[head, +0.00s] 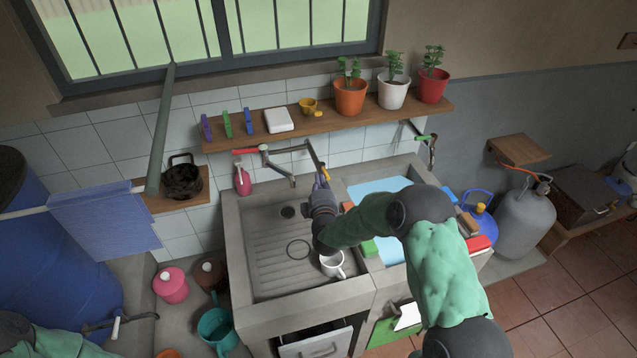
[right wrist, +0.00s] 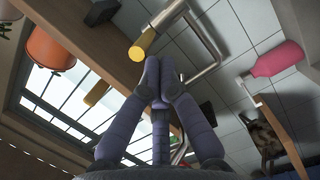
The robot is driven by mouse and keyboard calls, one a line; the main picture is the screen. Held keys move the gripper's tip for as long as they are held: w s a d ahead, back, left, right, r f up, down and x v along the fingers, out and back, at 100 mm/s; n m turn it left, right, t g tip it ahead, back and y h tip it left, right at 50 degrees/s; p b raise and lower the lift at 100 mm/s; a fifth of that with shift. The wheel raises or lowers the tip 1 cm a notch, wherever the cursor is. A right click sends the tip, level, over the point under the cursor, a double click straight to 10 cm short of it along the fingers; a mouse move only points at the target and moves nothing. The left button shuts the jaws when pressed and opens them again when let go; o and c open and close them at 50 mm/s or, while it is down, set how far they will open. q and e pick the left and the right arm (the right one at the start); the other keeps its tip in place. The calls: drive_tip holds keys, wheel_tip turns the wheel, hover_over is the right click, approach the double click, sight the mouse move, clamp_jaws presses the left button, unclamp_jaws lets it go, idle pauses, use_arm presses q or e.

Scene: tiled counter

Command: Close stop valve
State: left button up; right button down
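A yellow-tipped handle (head: 325,174) shows by the metal pipe above the sink, and I take it as the stop valve's, though the valve body is not clear. In the right wrist view the yellow tip (right wrist: 145,43) is just beyond my fingertips; contact cannot be told. My right gripper (head: 320,181) points up toward the wall over the sink. Its purple fingers (right wrist: 161,66) are together with nothing visible between them. A red handle (head: 245,151) and a green handle (head: 427,137) also show on the wall fittings. My left gripper is out of view.
A wooden shelf (head: 350,118) with flower pots runs above the pipes. A pink bottle (head: 243,182) stands at the sink's back left. A white mug (head: 332,264) is in the sink (head: 275,260). A grey gas cylinder (head: 524,222) stands at right.

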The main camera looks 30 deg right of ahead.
drive_tip(key=shift+s+d+n+t+y+b, duration=0.15)
drive_tip(key=shift+d+n+t+y+b, duration=0.1)
drive_tip(key=shift+n+y+b, duration=0.25)
drive_tip(key=shift+s+d+n+t+y+b, duration=0.15)
drive_tip(key=shift+d+n+y+b, duration=0.15)
drive_tip(key=shift+y, duration=0.4)
drive_tip(key=w+d+n+y+b, duration=0.2)
drive_tip(key=d+n+y+b, duration=0.2)
drive_tip(key=d+b, duration=0.5)
drive_tip(key=shift+d+t+y+b, duration=0.4)
drive_tip(key=shift+y+b, duration=0.6)
drive_tip(key=shift+b, duration=1.15)
drive_tip(key=shift+w, duration=0.15)
